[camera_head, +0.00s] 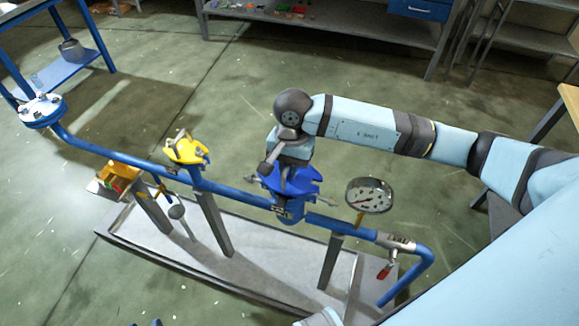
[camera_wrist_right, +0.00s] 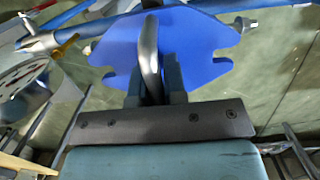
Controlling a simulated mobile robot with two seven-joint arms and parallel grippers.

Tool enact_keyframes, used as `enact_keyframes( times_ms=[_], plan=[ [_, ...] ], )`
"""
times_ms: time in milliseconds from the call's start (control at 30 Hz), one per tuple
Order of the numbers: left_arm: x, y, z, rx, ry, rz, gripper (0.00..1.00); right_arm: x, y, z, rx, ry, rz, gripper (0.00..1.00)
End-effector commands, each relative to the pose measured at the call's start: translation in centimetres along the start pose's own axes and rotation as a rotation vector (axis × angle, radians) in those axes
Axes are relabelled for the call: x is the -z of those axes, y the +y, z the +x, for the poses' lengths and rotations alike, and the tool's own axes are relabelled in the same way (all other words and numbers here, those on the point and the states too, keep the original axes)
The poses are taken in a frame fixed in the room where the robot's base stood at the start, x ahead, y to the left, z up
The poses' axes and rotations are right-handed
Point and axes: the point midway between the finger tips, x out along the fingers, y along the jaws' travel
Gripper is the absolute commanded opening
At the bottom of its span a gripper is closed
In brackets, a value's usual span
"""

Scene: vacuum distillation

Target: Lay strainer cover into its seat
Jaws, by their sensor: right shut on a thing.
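The blue strainer cover (camera_head: 306,183) is a flat plate with notched edges and a grey arched handle (camera_wrist_right: 150,48). My right gripper (camera_head: 284,163) is shut on that handle from above; in the wrist view the fingers (camera_wrist_right: 152,88) flank it. The cover (camera_wrist_right: 200,48) is over the blue strainer body (camera_head: 288,212) in the pipe line. Cover and arm hide the seat, so I cannot tell whether the cover touches it. Grey swing bolts stick out to the left (camera_head: 257,178) and right (camera_head: 322,203) of the body. My left gripper is not in view.
A pressure gauge (camera_head: 369,195) stands close right of the strainer. A yellow fitting (camera_head: 186,149) rises from the blue pipe (camera_head: 240,196) on the left. A red-handled valve (camera_head: 384,270) is at the lower right.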

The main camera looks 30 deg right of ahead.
Motion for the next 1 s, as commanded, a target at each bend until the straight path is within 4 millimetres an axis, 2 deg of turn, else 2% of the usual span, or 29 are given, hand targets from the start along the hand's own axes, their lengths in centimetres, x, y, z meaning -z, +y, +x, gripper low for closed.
enact_keyframes(
  times_ms=[1000],
  plan=[
    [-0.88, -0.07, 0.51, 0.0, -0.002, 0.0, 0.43, 0.0, -0.02, -0.06, 0.003, 0.001, -0.001, 0.0]
  ],
)
